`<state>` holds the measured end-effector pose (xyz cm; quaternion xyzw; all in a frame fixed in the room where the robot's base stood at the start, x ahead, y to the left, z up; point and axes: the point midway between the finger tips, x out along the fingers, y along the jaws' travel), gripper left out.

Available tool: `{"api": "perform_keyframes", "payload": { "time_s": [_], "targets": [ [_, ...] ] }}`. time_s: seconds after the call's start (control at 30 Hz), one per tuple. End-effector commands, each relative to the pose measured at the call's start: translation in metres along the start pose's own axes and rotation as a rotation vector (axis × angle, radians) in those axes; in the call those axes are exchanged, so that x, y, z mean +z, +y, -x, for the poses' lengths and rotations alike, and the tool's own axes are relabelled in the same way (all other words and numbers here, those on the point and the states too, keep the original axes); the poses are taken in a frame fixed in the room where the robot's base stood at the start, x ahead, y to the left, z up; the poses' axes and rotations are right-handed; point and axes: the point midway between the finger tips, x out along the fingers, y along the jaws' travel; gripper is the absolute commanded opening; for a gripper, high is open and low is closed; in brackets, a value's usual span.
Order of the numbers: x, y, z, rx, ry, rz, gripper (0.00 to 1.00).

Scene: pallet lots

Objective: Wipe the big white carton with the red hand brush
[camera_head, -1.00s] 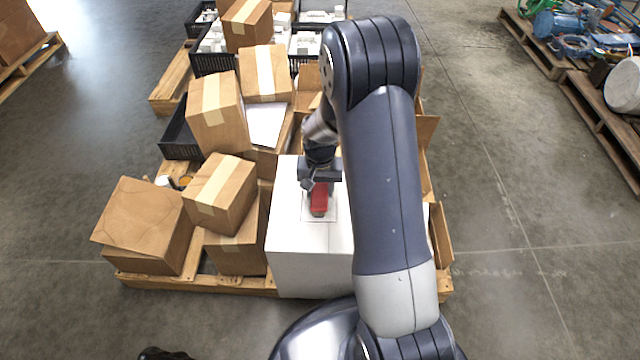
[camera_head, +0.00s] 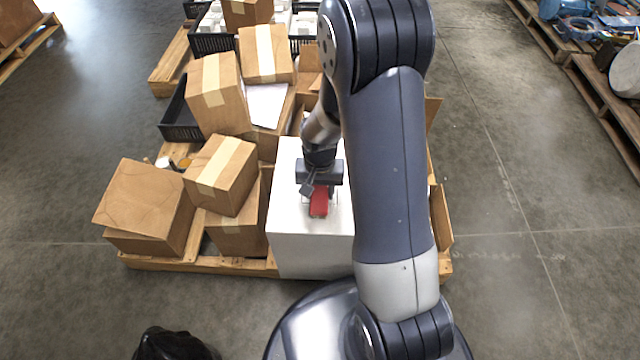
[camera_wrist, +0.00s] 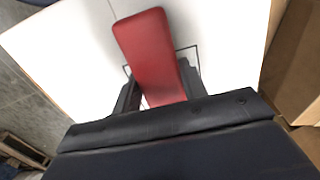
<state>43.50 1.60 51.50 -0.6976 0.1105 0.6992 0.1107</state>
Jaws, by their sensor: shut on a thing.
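The big white carton (camera_head: 300,247) stands at the front of the wooden pallet, partly hidden behind my arm. My gripper (camera_head: 319,198) is over the carton's top, shut on the red hand brush (camera_head: 319,206). In the wrist view, the brush (camera_wrist: 150,50) lies between the two dark fingers of my gripper (camera_wrist: 160,90), above the white carton top (camera_wrist: 70,50). Its bristles are hidden, so I cannot tell whether they touch the carton. A thin dark rectangular outline shows on the carton's top around the brush.
Brown cartons (camera_head: 148,205) and (camera_head: 222,172) are stacked left of the white carton on the pallet (camera_head: 200,264). A black crate (camera_head: 180,125) stands behind them. An open brown carton flap (camera_head: 440,215) is on the right.

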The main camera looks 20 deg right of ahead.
Motion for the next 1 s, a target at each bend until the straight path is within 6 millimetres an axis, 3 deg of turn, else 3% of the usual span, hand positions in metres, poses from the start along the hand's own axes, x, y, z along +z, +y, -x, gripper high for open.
{"api": "perform_keyframes", "payload": {
  "time_s": [0.43,0.77,1.0],
  "targets": [
    [-0.003,-0.018,-0.003,-0.001,0.002,0.0,0.23],
    [-0.03,-0.018,-0.002,-0.001,0.002,-0.001,0.22],
    [-0.037,-0.018,-0.001,0.0,0.001,0.0,0.22]
  ]
}}
